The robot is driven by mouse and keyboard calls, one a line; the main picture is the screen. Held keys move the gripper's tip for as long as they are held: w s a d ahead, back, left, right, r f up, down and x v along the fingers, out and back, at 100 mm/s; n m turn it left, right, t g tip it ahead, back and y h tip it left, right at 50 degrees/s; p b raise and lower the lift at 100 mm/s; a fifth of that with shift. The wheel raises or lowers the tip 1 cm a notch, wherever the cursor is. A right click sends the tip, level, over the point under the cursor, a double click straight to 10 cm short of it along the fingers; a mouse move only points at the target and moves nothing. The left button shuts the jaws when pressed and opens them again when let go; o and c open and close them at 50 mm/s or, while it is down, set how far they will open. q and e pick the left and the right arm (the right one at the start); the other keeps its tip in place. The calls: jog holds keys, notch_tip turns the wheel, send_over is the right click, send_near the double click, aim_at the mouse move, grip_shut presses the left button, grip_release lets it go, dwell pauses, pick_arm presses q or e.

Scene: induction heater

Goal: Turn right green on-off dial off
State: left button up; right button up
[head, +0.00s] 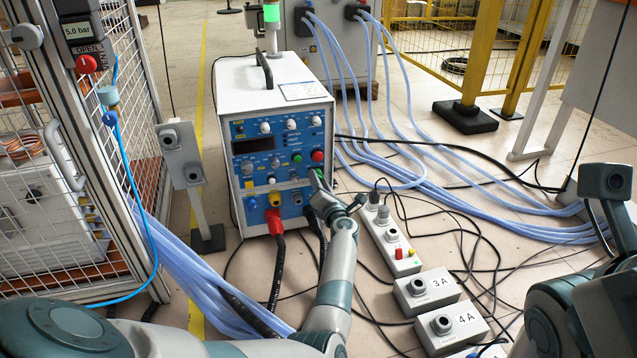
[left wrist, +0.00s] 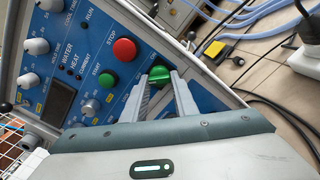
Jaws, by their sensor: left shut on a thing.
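The induction heater (head: 270,100) is a white box with a blue front panel. The right green on-off dial (left wrist: 159,74) sits on that panel, beside the red stop button (left wrist: 124,50) in the left wrist view. My left gripper (left wrist: 163,84) is shut on the dial, with one finger on each side of it. In the head view my left gripper (head: 318,180) reaches the lower right of the panel and mostly hides the dial. The dial's pointer direction cannot be read clearly. Of my right arm, only links show at the right edge; its fingers are not visible.
A smaller green start button (left wrist: 106,81) is close to the dial. A power strip (head: 392,240) and boxes marked 3A (head: 428,290) and 4A (head: 452,325) lie on the floor at right. Black cables and blue hoses (head: 400,165) run around the heater. A mesh cage stands at left.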

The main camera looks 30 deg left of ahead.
pick_arm(q)
jog(key=shift+f, duration=0.15)
jog(key=o, duration=1.1)
jog(key=shift+c, duration=0.2)
jog(key=shift+s+d, duration=0.1)
jog(key=shift+d, duration=0.05)
